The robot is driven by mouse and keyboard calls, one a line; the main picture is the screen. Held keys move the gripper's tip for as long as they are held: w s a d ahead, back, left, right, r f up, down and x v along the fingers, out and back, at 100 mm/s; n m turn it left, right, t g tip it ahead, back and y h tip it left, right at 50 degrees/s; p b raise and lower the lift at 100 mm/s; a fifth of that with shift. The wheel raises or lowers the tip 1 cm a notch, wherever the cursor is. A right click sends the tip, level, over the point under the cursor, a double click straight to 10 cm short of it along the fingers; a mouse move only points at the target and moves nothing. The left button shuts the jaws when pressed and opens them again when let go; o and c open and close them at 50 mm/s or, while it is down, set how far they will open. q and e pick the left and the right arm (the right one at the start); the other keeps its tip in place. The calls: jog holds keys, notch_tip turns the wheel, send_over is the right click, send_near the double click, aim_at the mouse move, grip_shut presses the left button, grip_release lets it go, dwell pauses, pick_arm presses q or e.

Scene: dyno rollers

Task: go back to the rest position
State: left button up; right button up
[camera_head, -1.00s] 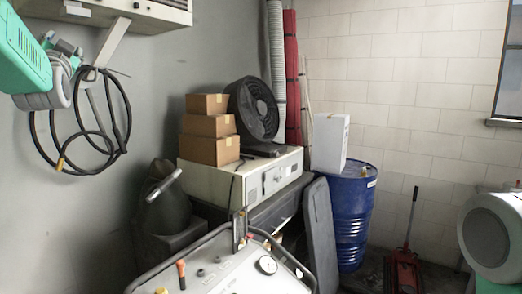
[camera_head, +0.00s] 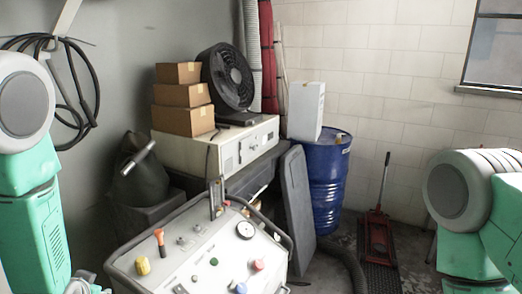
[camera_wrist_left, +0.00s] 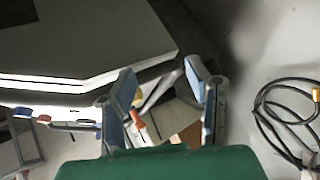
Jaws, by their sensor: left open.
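My left arm (camera_head: 28,190) hangs at the left edge of the head view, its green forearm pointing down. In the left wrist view, my left gripper (camera_wrist_left: 162,86) is open, its two blue-padded fingers apart with nothing between them at the tips. Part of the control panel with its coloured knobs shows behind the fingers. My right arm (camera_head: 470,200) is at the right edge of the head view, bent; its gripper is out of the picture.
The control panel (camera_head: 190,262) with knobs and a gauge stands close in front, right of my left arm. Beyond are a white machine (camera_head: 205,157) with boxes (camera_head: 184,97), a blue drum (camera_head: 327,178) and a red floor jack (camera_head: 378,240). A cable (camera_wrist_left: 268,125) hangs on the wall.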

pick_arm(q)
jog(key=s+d+f+n+g+h, duration=0.1)
jog(key=s+d+f+g, duration=0.3)
jog(key=s, duration=0.7)
jog(key=s+d+f+g+h+b, duration=0.15)
jog(key=s+d+f, duration=0.35)
jog(key=s, duration=0.6)
jog(key=s+d+f+n+g+h, duration=0.1)
jog(key=s+d+f+g, duration=0.15)
jog(key=s+f, duration=0.6)
notch_tip(320, 180, down, 12)
jog(key=d+m+b, duration=0.1)
jog(key=b, duration=1.3)
jog(key=shift+w+d, duration=0.2)
jog(key=shift+w, duration=0.05)
pick_arm(e)
notch_tip(320, 180, down, 16)
jog(key=shift+d, duration=0.4)
